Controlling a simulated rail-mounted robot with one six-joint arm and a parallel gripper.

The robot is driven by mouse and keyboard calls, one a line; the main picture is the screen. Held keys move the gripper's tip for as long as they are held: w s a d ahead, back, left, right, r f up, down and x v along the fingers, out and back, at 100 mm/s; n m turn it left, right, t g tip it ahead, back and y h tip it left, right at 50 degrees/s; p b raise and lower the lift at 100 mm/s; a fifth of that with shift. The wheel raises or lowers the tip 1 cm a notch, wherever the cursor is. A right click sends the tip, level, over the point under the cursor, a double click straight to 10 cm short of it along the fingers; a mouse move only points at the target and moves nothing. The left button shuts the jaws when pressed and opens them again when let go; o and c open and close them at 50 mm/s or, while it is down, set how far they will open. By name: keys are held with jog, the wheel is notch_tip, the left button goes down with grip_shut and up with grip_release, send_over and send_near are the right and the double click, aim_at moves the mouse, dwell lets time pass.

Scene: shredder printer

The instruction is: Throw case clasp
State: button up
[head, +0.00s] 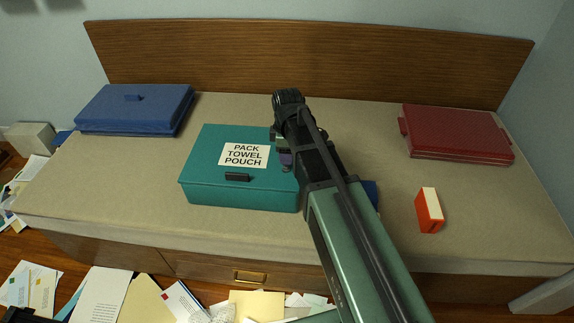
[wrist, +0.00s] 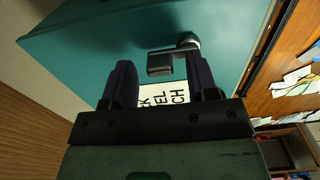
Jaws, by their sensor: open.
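A closed teal case (head: 205,190) lies on the bed, with a white label (head: 244,155) reading "PACK TOWEL POUCH" on its lid. Its dark clasp (head: 237,177) sits near the front edge, just below the label. My gripper (head: 284,157) is over the right side of the case, right of the label and clasp. In the wrist view my gripper (wrist: 160,62) is open, and the clasp (wrist: 160,65) shows between the fingertips, closer to the right finger. I cannot tell whether they touch. Part of the label shows between the fingers.
A blue case (head: 134,110) lies at the back left and a red case (head: 457,133) at the back right. An orange and white box (head: 429,211) stands right of my arm. A blue item (head: 371,193) is partly hidden behind my arm. Papers (head: 100,295) litter the floor.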

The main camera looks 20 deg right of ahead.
jog(key=shift+f, duration=0.3)
jog(key=c, duration=0.9)
jog(key=m, duration=0.2)
jog(key=d+m, duration=0.1)
jog(key=m, duration=0.1)
jog(key=shift+s, duration=0.35)
jog(key=m, duration=0.3)
jog(key=s+m, duration=0.1)
jog(key=shift+d+m, duration=0.4)
jog(key=m, duration=0.2)
jog(key=s+m, duration=0.1)
jog(key=m, duration=0.1)
jog(key=shift+s+d+m, duration=0.15)
jog(key=shift+m, duration=0.15)
jog(key=shift+s+m, duration=0.3)
jog(key=shift+m, duration=0.85)
jog(key=shift+s+m, duration=0.25)
jog(key=shift+m, duration=0.9)
